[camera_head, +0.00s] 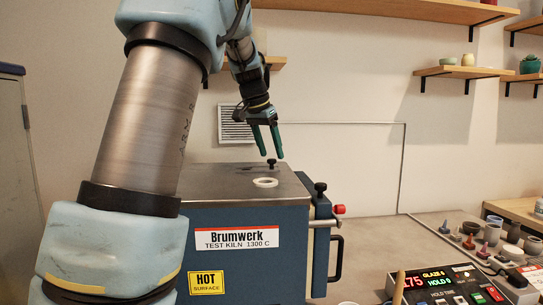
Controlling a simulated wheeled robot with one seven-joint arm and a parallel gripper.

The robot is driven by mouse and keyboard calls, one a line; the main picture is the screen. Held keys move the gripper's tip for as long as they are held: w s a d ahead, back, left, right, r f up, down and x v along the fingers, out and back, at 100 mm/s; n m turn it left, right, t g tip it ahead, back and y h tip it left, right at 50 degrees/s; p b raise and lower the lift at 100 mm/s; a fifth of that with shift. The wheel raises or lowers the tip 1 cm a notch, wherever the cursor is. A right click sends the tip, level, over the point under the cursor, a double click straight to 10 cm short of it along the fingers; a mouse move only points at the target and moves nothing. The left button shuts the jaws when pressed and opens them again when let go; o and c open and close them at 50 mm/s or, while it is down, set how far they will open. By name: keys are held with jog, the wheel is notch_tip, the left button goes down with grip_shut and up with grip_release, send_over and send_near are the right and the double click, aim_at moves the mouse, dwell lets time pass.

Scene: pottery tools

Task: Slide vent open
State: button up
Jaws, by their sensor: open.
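The blue kiln (290,240) has a grey metal top with a pale ring (265,182) around what looks like a vent opening. A small black knob (271,164) stands on the top just behind the ring. My gripper (271,156) points down with its two green fingers apart and empty. In the picture its fingertips are just above the knob, one to each side; I cannot tell whether they touch it. Any sliding plate under the knob is too small to make out.
A second black knob (320,188), a red knob (339,209) and a dark handle (337,255) are on the kiln's right side. A lit controller (450,286) and several small pots are at the right. A louvred grille (226,130) is on the wall.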

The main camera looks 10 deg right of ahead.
jog(key=b+v, duration=0.1)
jog(key=v, duration=0.8)
jog(key=shift+b, duration=0.35)
